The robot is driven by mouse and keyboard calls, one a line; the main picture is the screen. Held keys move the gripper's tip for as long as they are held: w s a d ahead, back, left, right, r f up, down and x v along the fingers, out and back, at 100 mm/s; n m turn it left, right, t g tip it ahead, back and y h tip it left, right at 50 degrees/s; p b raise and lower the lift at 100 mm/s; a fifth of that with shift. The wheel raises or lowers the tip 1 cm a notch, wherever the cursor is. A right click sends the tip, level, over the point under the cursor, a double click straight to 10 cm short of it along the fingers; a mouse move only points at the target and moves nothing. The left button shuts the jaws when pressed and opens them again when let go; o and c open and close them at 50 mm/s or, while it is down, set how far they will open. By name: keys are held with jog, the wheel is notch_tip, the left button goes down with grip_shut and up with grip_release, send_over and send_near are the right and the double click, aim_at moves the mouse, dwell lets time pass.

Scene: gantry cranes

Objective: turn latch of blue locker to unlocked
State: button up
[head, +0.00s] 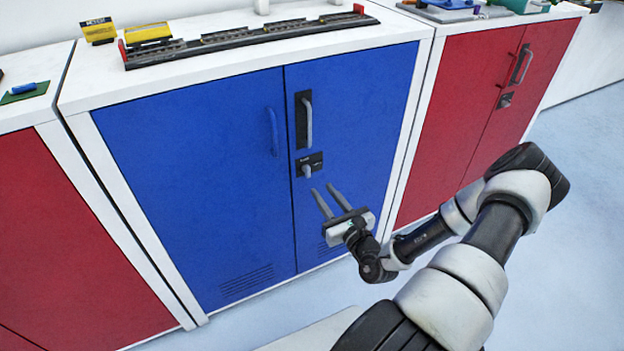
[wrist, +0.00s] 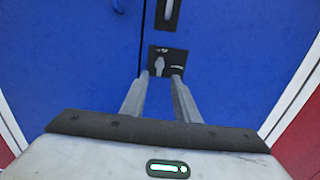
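The blue locker (head: 210,180) stands in the middle of the head view, both doors shut. Its latch (head: 307,170) is a small grey knob on a black plate on the right door, below the grey handle (head: 308,118). The knob looks roughly upright; the plate's lettering is too small to read. In the wrist view the latch (wrist: 160,66) lies just beyond and between the fingertips. My gripper (head: 324,188) is open and empty, its fingers pointing at the door a little below and right of the latch. Whether a fingertip touches the latch cannot be told.
A red locker (head: 455,110) stands to the right and another red locker (head: 70,240) to the left. A model track (head: 250,36) with a yellow piece (head: 147,33) lies on the blue locker's white top. The floor (head: 570,230) at the right is clear.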

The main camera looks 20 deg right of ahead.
aim_at(309, 172)
jog(key=w+b, duration=0.1)
jog(key=w, duration=0.7)
jog(key=shift+w+a+b, duration=0.15)
jog(key=shift+w+b, duration=0.05)
jog(key=shift+b, duration=0.1)
grip_shut()
